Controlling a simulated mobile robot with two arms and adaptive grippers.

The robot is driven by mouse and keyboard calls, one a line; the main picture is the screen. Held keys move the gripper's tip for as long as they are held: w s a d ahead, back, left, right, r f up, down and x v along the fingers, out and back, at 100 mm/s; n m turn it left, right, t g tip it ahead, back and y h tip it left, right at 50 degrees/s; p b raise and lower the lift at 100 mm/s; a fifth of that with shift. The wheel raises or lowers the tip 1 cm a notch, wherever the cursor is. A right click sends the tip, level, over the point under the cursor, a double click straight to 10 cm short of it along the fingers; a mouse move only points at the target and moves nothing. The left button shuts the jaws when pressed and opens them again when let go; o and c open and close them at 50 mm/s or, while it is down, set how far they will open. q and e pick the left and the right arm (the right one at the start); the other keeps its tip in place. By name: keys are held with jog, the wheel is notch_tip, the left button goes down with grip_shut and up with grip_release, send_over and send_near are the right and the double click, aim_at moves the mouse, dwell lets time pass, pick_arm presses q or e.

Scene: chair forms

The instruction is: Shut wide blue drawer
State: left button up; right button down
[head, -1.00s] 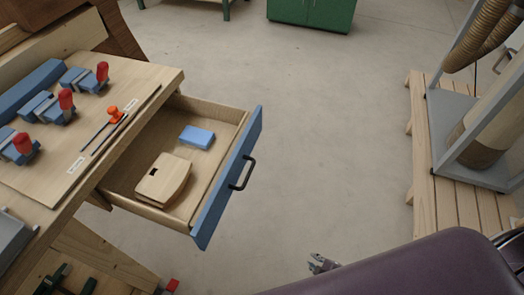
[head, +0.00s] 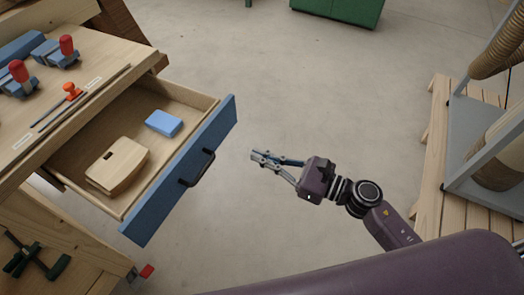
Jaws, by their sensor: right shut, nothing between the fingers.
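The wide blue drawer (head: 150,216) is pulled out from under the workbench at the left in the head view. Its blue front carries a dark handle (head: 197,168). Inside lie a light wooden piece with a slot (head: 118,166) and a blue block (head: 164,123). My right gripper (head: 254,161) is to the right of the drawer front, level with the handle and apart from it. Its fingers point left toward the front and are shut and empty. My left gripper is not in view.
The workbench top (head: 70,50) holds red-handled blue clamps and an orange-handled tool (head: 73,91). Dark green clamps (head: 35,258) lie low at the left. A wooden pallet (head: 437,150) with a grey metal frame stands at the right. The floor between is clear.

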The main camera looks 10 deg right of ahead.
aim_at(214, 136)
jog(key=p+x, duration=0.3)
jog(key=x, duration=0.7)
jog(key=shift+w+d+r, duration=0.1)
jog(key=shift+w+a, duration=0.35)
jog(key=shift+a, duration=0.1)
jog(key=shift+a, duration=0.1)
